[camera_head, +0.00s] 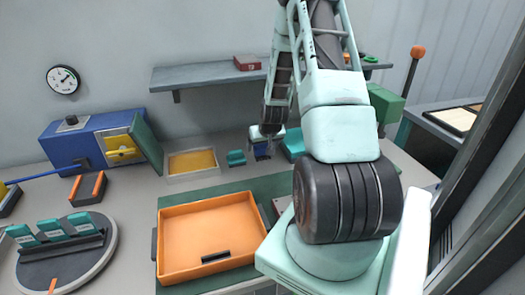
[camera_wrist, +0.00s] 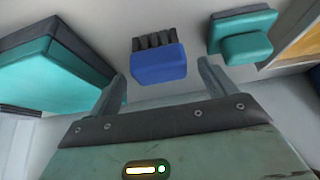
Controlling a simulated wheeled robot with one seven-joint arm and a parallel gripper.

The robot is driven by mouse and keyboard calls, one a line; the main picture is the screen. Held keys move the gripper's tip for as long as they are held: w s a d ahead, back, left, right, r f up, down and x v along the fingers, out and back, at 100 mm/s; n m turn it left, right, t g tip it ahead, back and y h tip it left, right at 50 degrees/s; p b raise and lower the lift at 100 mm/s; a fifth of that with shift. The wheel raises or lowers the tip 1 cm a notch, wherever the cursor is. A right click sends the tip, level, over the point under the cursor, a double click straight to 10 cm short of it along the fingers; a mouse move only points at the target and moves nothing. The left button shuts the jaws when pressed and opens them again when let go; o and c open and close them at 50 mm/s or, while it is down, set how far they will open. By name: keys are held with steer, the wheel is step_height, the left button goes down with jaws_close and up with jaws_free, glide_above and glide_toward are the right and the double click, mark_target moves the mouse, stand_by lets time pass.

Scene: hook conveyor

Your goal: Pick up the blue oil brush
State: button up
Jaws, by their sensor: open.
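The blue oil brush (camera_wrist: 159,64) shows in the wrist view as a blue block with dark bristles at its upper edge. It lies ahead of and between the two fingers of my gripper (camera_wrist: 162,88). The fingers are apart with nothing visibly held between them. In the head view the blue brush (camera_head: 262,153) is a small patch right below my gripper (camera_head: 266,140), partly hidden by it. I cannot tell whether a finger touches the brush.
A teal block (camera_wrist: 240,38) is right of the brush, and a larger teal box (camera_wrist: 50,75) is left, both close to the fingers. An orange tray (camera_head: 208,235), a yellow-floored tray (camera_head: 192,162) and a blue box (camera_head: 85,140) stand farther left. A wall shelf (camera_head: 210,73) is above.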

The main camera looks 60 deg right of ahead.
mark_target(262, 146)
steer(key=shift+p+x, duration=0.35)
steer(key=shift+x, duration=1.3)
steer(key=c, duration=1.1)
step_height(262, 146, up, 10)
steer(key=shift+b, duration=1.1)
steer(key=o, duration=0.4)
steer(key=shift+c, duration=1.3)
